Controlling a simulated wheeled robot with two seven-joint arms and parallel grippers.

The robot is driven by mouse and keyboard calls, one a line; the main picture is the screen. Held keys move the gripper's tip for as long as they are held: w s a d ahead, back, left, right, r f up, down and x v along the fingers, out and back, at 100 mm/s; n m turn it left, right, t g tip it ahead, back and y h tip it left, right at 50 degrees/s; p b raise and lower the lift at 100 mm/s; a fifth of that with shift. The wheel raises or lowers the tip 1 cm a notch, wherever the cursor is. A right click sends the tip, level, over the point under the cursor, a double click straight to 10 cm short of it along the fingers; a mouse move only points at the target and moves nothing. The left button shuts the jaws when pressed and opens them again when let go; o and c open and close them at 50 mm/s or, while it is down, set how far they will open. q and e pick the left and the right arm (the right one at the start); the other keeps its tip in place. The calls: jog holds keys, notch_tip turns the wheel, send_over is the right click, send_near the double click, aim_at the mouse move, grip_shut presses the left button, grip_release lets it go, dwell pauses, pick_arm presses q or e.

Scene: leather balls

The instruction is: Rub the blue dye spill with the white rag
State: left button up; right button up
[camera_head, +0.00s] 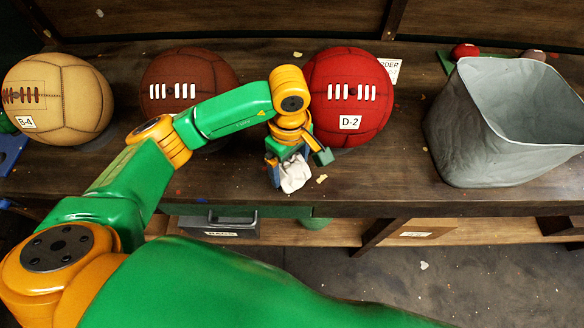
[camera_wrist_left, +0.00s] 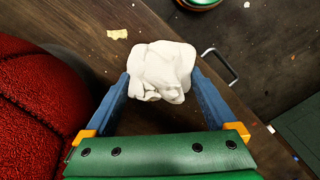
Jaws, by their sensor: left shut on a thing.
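My left gripper (camera_head: 287,172) is shut on the white rag (camera_head: 294,173), a crumpled bundle near the front edge of the bench, in front of and left of the red ball. In the left wrist view the rag (camera_wrist_left: 163,72) sits between the two blue fingers of the gripper (camera_wrist_left: 160,92). I cannot tell whether the rag touches the bench top. No blue dye spill can be made out in either view; it may be hidden under the rag or arm. My right gripper is not in view.
On the wooden bench (camera_head: 390,180) stand a tan ball (camera_head: 62,105), a brown ball (camera_head: 190,75) and a red ball (camera_head: 350,85); the red one (camera_wrist_left: 40,100) is close beside my gripper. A grey bin (camera_head: 490,140) stands at right. Small scraps lie about. A drawer box (camera_head: 215,222) sits below.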

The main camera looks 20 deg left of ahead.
aim_at(290, 161)
pick_arm(q)
jog(key=shift+r+p, duration=1)
jog(key=shift+r, duration=1.15)
